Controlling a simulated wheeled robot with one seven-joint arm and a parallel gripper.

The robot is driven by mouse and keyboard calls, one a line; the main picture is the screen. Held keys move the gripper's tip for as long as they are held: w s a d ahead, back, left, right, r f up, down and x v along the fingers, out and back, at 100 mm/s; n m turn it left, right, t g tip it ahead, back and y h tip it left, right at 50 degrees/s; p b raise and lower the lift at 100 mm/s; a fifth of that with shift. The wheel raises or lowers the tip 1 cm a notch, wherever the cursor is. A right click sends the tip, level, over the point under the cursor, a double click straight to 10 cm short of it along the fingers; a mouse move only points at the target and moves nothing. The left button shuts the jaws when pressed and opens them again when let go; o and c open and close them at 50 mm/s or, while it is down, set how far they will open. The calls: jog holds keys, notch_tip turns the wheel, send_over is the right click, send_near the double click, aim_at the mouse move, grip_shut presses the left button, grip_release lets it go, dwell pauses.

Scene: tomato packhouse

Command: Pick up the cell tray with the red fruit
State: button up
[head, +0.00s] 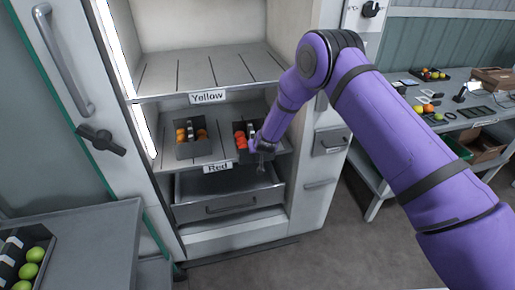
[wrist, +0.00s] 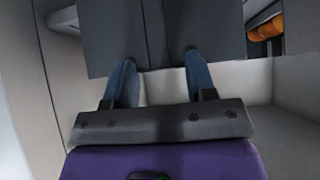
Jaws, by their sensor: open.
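The cell tray with the red fruit (head: 240,157) is a dark tray on the shelf labelled "Red", at the right side of the cabinet in the head view. Red fruit shows in its left part; my arm and gripper partly cover its right side. My gripper (head: 262,153) is at the tray's front right. In the wrist view my gripper (wrist: 160,72) is open, its two blue fingers spread apart. Close beyond them are dark grey panels, probably this tray, with a narrow strip between the fingertips. I cannot tell whether the fingers touch it.
A second tray (head: 195,153) with orange fruit stands to the left on the same shelf. The "Yellow" shelf (head: 205,70) above is empty. An open drawer (head: 228,203) juts out below. A grey counter (head: 95,235) is at lower left, a worktable (head: 480,105) at right.

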jog(key=v, duration=0.8)
jog(key=shift+s+r, duration=0.25)
jog(key=shift+o, duration=0.2)
